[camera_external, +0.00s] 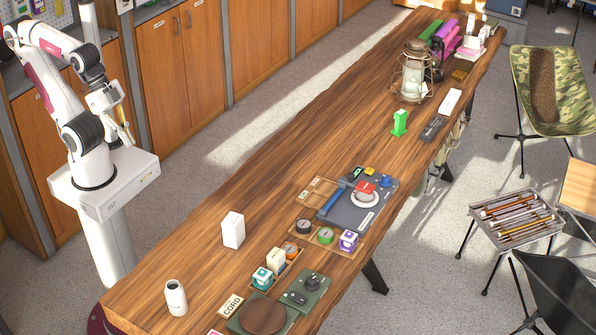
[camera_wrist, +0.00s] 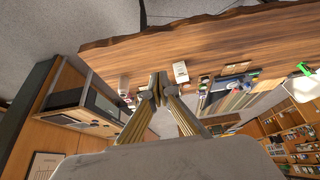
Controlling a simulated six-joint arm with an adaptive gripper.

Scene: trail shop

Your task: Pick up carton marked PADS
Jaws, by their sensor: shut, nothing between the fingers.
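I cannot read the word PADS on any carton in these views. A plain white carton (camera_external: 233,230) stands upright on the wooden table (camera_external: 190,260), and a white box (camera_wrist: 180,72) shows just right of my fingertips in the wrist view. Small cartons stand further right on the table: a teal and white one (camera_external: 262,279), a cream one (camera_external: 276,260) and a purple and white one (camera_external: 348,241). My gripper (camera_external: 126,134) is beside the table at the left, well away from them. Its fingers (camera_wrist: 158,84) are together and empty.
A white canister (camera_external: 176,298) stands at the table's near end. Around the cartons are wooden trays, a CORD label (camera_external: 231,305), a green stove-like unit (camera_external: 307,290) and a blue-grey board (camera_external: 362,212). A lantern (camera_external: 413,72) stands further back. The table's middle is mostly clear.

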